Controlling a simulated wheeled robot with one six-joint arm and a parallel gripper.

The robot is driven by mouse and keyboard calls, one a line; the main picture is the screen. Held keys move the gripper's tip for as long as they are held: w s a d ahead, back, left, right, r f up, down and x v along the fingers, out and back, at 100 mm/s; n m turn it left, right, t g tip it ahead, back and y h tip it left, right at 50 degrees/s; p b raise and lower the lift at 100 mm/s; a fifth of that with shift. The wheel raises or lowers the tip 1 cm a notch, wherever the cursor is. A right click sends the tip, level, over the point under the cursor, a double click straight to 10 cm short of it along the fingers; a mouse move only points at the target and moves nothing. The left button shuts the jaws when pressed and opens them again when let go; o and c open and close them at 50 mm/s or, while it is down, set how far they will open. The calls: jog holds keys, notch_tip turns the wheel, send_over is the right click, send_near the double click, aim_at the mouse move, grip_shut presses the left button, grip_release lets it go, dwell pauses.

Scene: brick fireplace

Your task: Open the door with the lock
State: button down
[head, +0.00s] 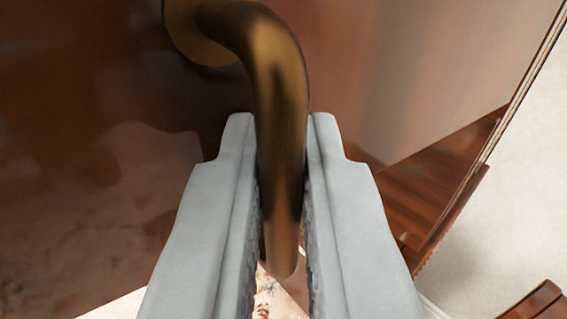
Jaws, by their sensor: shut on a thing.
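A curved bronze door handle (275,80) comes out from a round base at the top of the head view and bends down toward me. It is fixed to a glossy dark brown door (90,90). My gripper (281,190) has its two grey fingers on either side of the lower part of the handle and is shut on it. The handle's end shows between the fingers, pointing down. No separate lock or keyhole can be made out.
A wooden edge (545,300) is at the bottom right. A patterned light patch shows below the handle.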

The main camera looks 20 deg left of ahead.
jog(key=shift+s+d, duration=0.35)
jog(key=shift+d, duration=0.45)
jog(key=c, duration=1.9)
grip_release()
jog(key=shift+s+d, duration=0.1)
